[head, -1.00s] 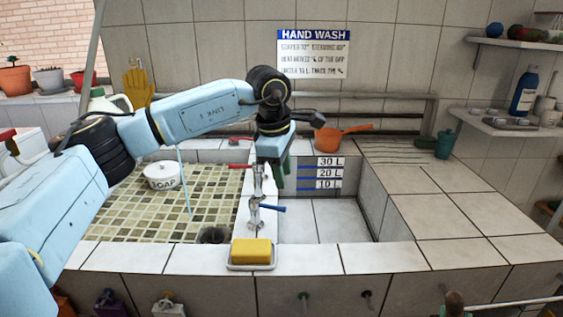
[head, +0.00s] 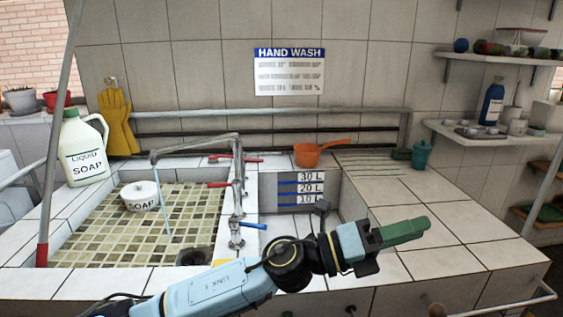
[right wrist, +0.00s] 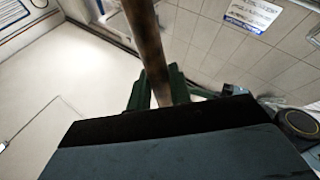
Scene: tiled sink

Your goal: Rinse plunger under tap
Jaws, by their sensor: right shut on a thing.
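A grey pipe tap (head: 237,170) with red levers stands at the sink divide. A thin blue stream (head: 162,212) falls from its spout into the left, mosaic-tiled basin (head: 95,225). In the right wrist view my right gripper (right wrist: 170,88) is shut on a brown wooden stick (right wrist: 148,45), likely the plunger's handle; its cup is not seen. My right gripper does not show in the head view. My left gripper (head: 402,232) is empty, pointing right over the tiled counter; its green fingers overlap, so their gap cannot be told.
A liquid soap jug (head: 83,150) and yellow gloves (head: 119,122) are at the back left. A round soap pot (head: 139,196) is in the left basin. An orange pan (head: 308,156) sits behind the right basin. The right counter (head: 435,195) is mostly clear.

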